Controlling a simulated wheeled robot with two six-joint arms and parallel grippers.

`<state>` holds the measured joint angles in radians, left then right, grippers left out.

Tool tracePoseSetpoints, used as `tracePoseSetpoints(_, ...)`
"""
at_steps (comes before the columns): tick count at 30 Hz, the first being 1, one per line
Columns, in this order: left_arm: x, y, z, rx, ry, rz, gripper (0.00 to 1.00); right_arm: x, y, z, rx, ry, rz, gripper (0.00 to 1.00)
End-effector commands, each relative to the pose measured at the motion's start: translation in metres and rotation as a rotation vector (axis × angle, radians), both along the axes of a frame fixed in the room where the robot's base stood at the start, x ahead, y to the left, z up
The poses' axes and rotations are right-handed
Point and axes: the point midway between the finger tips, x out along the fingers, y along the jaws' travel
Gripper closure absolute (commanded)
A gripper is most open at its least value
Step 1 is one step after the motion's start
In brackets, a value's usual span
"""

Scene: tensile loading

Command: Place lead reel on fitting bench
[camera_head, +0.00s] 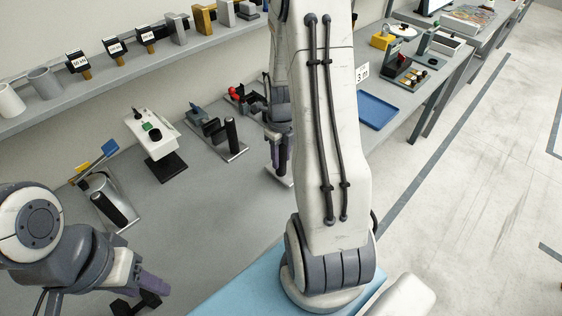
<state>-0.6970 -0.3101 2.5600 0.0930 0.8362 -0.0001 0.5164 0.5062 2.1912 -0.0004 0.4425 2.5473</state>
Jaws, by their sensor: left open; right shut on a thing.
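My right gripper (274,150) points down over the grey bench (190,225), partly behind my own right arm. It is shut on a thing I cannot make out. A red and black object (238,93) is at the back of the bench, just left of the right gripper's wrist; I cannot tell whether it is the lead reel. My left gripper (138,303) is open at the lower left, low over the front of the bench and partly cut off by the frame's bottom edge. No other thing here is clearly a lead reel.
Several test stands line the bench, among them a white instrument (152,133), a black post fixture (232,136) and a grey fixture (104,203). A shelf (130,75) behind holds cups, weights and blocks. Another bench at right carries a blue tray (378,110). The grey bench's middle is clear.

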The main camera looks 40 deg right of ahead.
Motion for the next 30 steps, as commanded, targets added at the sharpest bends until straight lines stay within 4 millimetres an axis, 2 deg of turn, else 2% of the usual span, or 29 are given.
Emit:
tracePoseSetpoints(6, 0.0, 0.0, 0.006, 0.0, 0.0, 0.0, 0.5, 0.0, 0.0, -0.025, 0.0, 0.001, 0.0, 1.0)
tracePoseSetpoints(18, 0.0, 0.0, 0.003, 0.0, 0.0, 0.0, 0.5, 0.001, -0.001, -0.03, -0.001, -0.002, 0.001, 1.0)
tracePoseSetpoints(19, 0.0, 0.0, 0.004, 0.0, 0.0, 0.0, 0.5, 0.0, 0.0, -0.031, 0.001, 0.001, 0.0, 0.53)
tracePoseSetpoints(21, 0.0, 0.0, 0.004, 0.0, 0.0, 0.0, 0.5, 0.0, 0.0, -0.03, 0.001, 0.001, 0.0, 0.3)
tracePoseSetpoints(30, 0.0, 0.0, 0.005, 0.0, 0.0, 0.0, 0.5, 0.0, 0.0, -0.029, 0.001, 0.001, 0.0, 0.3)
